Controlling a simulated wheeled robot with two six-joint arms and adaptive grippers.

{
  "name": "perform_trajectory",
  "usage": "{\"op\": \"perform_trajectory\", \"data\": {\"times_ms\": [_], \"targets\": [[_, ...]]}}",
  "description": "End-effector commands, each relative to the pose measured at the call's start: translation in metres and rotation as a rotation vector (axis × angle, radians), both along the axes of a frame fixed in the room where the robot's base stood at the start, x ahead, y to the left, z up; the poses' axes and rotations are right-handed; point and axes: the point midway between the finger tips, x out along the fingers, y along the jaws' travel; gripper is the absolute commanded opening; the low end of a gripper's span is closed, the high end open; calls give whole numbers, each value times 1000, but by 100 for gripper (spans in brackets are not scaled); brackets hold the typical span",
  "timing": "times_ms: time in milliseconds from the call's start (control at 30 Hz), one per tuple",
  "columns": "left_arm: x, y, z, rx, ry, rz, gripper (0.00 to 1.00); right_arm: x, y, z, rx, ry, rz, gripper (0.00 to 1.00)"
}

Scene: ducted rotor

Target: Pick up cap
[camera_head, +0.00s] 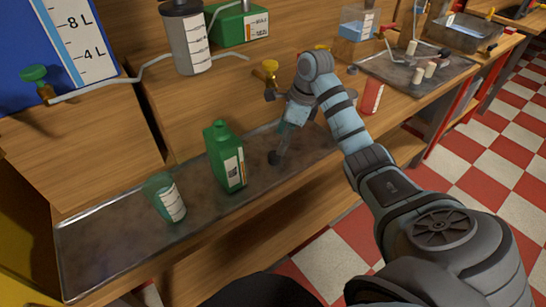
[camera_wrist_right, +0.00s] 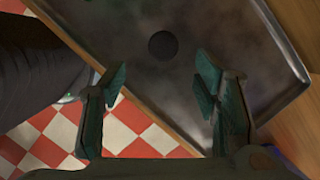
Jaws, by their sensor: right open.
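The cap is most likely the small dark round disc (camera_wrist_right: 163,45) on the grey metal tray (camera_wrist_right: 215,30) in the right wrist view. In the head view a dark round thing (camera_head: 273,158) at the same part of the tray seems to be this cap. My right gripper (camera_head: 284,143) is above the right part of the tray, partly blurred against it. In the wrist view its two teal fingers (camera_wrist_right: 163,95) are spread apart with nothing between them. The disc shows beyond the fingertips, apart from them. My left gripper is not in view.
A green bottle (camera_head: 225,158) and a green-tinted beaker (camera_head: 165,198) stand on the tray left of my right gripper. A red container (camera_head: 372,96) stands on the wooden bench to the right. A pipe with a yellow valve (camera_head: 266,72) lies behind.

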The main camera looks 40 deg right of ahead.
Motion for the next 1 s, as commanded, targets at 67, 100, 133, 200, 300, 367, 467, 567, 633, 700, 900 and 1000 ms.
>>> {"op": "perform_trajectory", "data": {"times_ms": [67,100,133,200,300,367,467,567,633,700,900,1000], "targets": [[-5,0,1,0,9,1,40,4,3,-8,3,3,0,56],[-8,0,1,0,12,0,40,6,4,-13,2,3,1,56],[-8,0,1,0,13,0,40,7,5,-17,3,3,1,56],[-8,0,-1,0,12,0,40,10,8,-29,3,5,3,56],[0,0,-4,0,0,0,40,14,13,-50,4,5,4,56],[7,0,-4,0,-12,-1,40,16,14,-58,4,5,5,56],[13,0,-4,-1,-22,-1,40,17,15,-62,2,3,6,56],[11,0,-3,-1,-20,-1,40,17,15,-61,1,2,6,56],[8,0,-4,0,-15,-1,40,17,15,-61,2,2,6,51],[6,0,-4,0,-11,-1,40,17,15,-61,2,2,6,40],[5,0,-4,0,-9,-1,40,17,15,-61,2,2,6,21],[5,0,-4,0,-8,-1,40,17,15,-61,2,2,6,21]]}}
